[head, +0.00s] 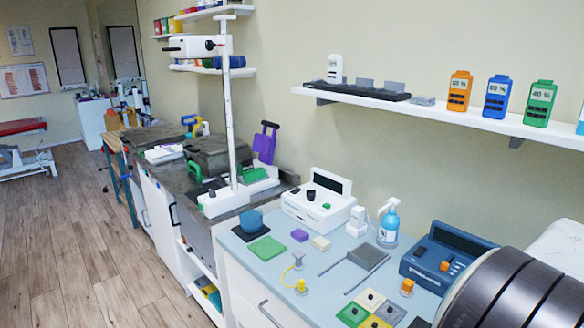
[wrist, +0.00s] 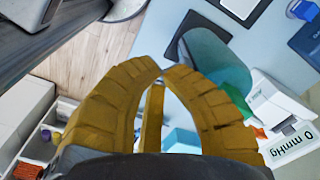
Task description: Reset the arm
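My gripper (wrist: 163,71) shows in the wrist view as two curved, ribbed yellow fingers. Their tips come together, and no object is visible clamped between them. A narrow yellow bar stands between the fingers lower down; I cannot tell what it belongs to. A teal rounded object (wrist: 216,58) lies behind the right finger, partly hidden by it. A bright blue object (wrist: 181,141) shows in part between the fingers. The gripper does not show in the head view. There, a dark banded cylinder fills the lower right corner, and it hides part of the counter.
The pale blue counter (head: 232,246) carries a white device (head: 318,203), a spray bottle (head: 388,225), a dark blue device (head: 440,262), a grey plate (head: 368,256) and coloured squares. A white post (head: 229,110) rises behind. A wall shelf (head: 440,110) hangs above. Wooden floor (head: 80,230) lies open at left.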

